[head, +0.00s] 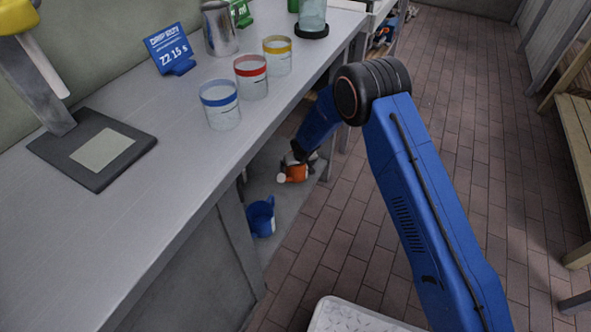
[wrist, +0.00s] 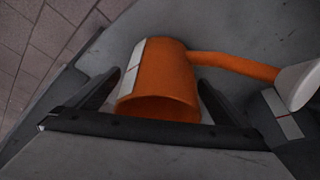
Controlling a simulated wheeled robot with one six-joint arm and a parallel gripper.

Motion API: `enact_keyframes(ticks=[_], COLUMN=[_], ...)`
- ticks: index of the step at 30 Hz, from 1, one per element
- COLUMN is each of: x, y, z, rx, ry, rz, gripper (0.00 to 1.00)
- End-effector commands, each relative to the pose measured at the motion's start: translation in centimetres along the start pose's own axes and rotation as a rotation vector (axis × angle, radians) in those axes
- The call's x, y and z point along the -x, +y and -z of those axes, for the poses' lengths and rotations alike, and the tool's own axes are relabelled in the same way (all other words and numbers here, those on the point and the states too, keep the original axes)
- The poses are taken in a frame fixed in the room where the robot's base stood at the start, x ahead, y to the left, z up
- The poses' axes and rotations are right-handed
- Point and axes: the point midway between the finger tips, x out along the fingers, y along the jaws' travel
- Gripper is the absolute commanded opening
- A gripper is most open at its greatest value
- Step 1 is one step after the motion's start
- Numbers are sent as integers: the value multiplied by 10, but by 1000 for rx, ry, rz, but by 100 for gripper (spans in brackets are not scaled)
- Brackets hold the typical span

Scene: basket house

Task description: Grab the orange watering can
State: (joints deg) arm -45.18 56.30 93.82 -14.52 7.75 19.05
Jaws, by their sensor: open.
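The orange watering can (wrist: 160,78) lies between the fingers of my gripper (wrist: 155,95) in the wrist view. Its open mouth faces the bottom of that view, and its spout runs right to a pale rose head. My gripper is open, with one finger on each side of the can's body; I cannot tell whether either finger touches it. In the head view the can (head: 294,173) shows small on the low grey shelf under the counter.
A blue watering can (head: 261,216) stands on the same low shelf (head: 262,180), nearer me. The counter (head: 150,200) overhangs the shelf and carries clear cups with blue, red and yellow bands (head: 250,78). A counter leg (head: 240,240) stands at the left.

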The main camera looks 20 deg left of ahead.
Motion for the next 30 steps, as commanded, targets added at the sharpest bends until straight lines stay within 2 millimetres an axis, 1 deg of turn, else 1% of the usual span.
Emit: enact_keyframes(ticks=[3, 8, 9, 10, 11, 12, 14, 15, 24, 26, 30], x=[-6, -5, -5, -5, -5, -5, -5, -5, -2, 3, 23], y=[0, 0, 0, 0, 0, 0, 0, 0, 0, 0, 0], z=[0, 0, 0, 0, 0, 0, 0, 0, 2, 4, 13], rx=[0, 0, 0, 0, 0, 0, 0, 0, -1, -2, -1], ry=[1, 1, 1, 1, 1, 1, 1, 1, 2, 2, 5], rz=[0, 0, 0, 0, 0, 0, 0, 0, 0, 0, 1], gripper=[100, 100, 95, 88, 81, 71, 57, 55, 55, 55, 55])
